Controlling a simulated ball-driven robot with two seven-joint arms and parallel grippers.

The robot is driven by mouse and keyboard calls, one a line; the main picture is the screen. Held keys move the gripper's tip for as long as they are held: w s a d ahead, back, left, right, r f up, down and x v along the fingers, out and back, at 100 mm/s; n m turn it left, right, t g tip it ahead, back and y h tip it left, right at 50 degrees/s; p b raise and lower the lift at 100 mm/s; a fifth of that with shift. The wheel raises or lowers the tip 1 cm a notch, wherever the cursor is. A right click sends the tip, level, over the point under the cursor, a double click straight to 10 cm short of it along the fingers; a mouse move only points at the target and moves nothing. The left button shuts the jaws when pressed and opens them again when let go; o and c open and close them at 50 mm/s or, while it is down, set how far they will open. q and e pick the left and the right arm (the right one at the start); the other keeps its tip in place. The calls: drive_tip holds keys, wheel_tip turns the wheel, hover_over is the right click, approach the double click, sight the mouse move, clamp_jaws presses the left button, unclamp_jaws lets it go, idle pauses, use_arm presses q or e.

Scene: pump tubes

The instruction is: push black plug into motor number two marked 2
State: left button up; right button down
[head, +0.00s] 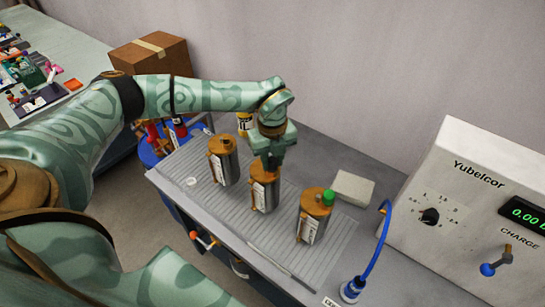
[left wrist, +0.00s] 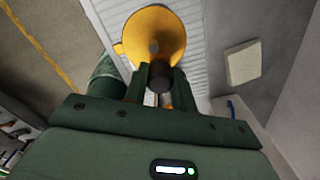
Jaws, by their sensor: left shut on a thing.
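Three silver motors with orange tops stand in a row on the ribbed mat (head: 200,200): a left one (head: 222,162), a middle one (head: 263,192) and a right one (head: 315,218). The right one carries a green plug (head: 328,197). Their number marks are too small to read. My left gripper (head: 268,165) points down over the middle motor, hiding part of its top. In the left wrist view, it is shut on the black plug (left wrist: 162,77), which lies over the motor's orange top (left wrist: 155,35). I cannot tell whether the plug is seated. My right gripper is not in view.
A pale block (head: 353,188) lies behind the right motor. A blue cable (head: 380,245) and the white Yubelcor charger (head: 440,190) stand at the right. A thin rod (head: 282,265) lies near the front edge. A yellow container (head: 245,122) stands behind.

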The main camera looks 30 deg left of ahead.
sight(272, 158)
use_arm(q)
drive_tip(key=shift+f, duration=0.25)
drive_tip(key=o, duration=1.1)
wheel_tip(272, 158, up, 16)
drive_tip(key=shift+r+p, duration=0.15)
drive_tip(key=shift+p, duration=0.45)
